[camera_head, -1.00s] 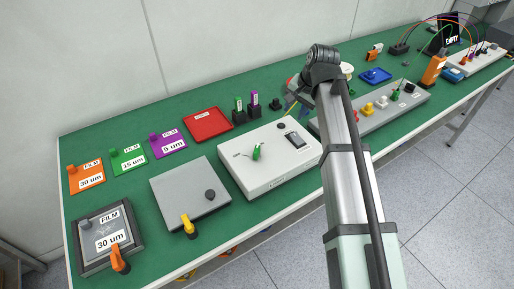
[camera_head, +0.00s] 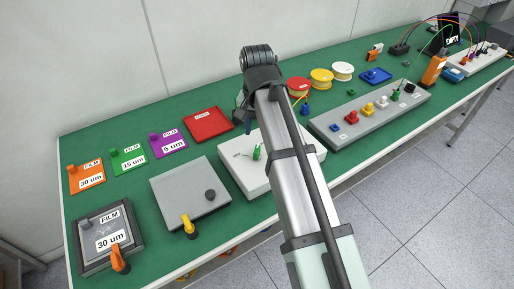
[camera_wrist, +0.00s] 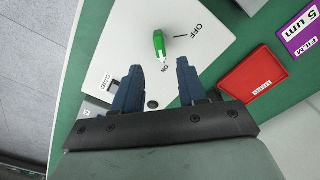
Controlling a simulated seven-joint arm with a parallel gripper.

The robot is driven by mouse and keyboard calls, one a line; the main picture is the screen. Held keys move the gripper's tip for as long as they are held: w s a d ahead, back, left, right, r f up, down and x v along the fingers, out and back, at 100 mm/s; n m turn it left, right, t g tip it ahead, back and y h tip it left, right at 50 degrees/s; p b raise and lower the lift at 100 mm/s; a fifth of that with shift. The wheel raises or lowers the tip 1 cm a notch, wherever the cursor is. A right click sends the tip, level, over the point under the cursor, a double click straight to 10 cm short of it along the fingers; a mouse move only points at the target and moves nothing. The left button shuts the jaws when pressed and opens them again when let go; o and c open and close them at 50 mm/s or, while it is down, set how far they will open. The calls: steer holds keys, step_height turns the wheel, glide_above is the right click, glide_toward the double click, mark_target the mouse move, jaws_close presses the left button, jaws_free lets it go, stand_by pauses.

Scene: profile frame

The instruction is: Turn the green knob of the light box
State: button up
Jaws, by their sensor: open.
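The light box (camera_head: 236,166) is a white box on the green bench, partly hidden behind my arm in the head view. Its green knob (camera_head: 257,153) stands on its top, just left of my arm. The knob's narrow end points toward the ON mark. My gripper (camera_wrist: 158,68) is open and empty, its two dark blue fingers spread on either side of the knob's line, with the knob ahead of the fingertips. In the head view the fingers are mostly hidden.
A red tray (camera_head: 208,124) lies behind the light box. A grey box with a black knob (camera_head: 210,195) and yellow lever stands to its left. A grey panel with coloured knobs (camera_head: 335,128) stands to the right. Film plates (camera_head: 127,158) lie at the back left.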

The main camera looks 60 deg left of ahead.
mark_target(257, 148)
step_height(257, 148, down, 9)
steer(key=shift+r, duration=0.15)
stand_by(0.4)
steer(key=shift+c, duration=0.4)
jaws_close()
